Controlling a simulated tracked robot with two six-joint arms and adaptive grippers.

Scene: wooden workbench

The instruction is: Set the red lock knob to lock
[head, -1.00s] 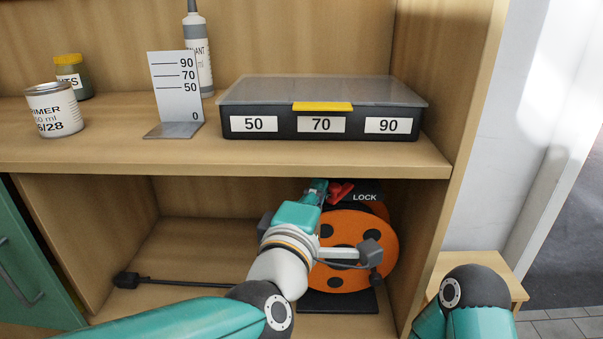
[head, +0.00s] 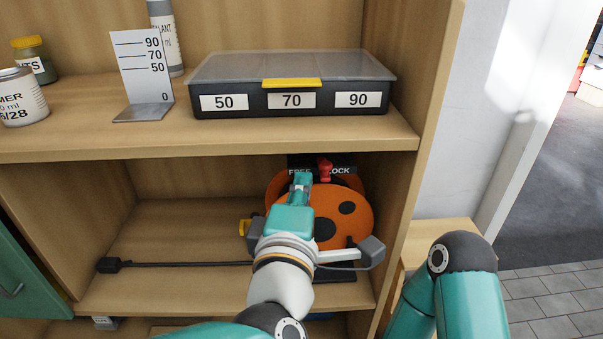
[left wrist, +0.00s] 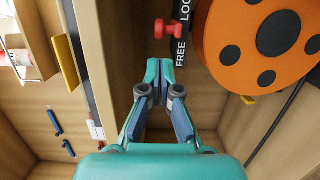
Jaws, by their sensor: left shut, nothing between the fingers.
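The red lock knob (head: 325,170) stands upright at the top of the orange cable reel (head: 348,208), between the FREE and LOCK words on a black label plate (head: 345,170). In the left wrist view the knob (left wrist: 170,28) shows clear of the fingers, beside the label plate (left wrist: 183,40). My left gripper (head: 303,178) is shut and empty, just left of the knob and in front of the FREE side. Its fingertips (left wrist: 159,68) are together and a small gap from the knob. My left arm hides part of the reel. My right gripper is out of view.
The reel stands in a shelf bay under the upper shelf board (head: 210,143). The bay's right wall (head: 400,200) is close to the reel. A black cable (head: 180,264) lies left of it. The organiser box (head: 290,90) stands above on the shelf.

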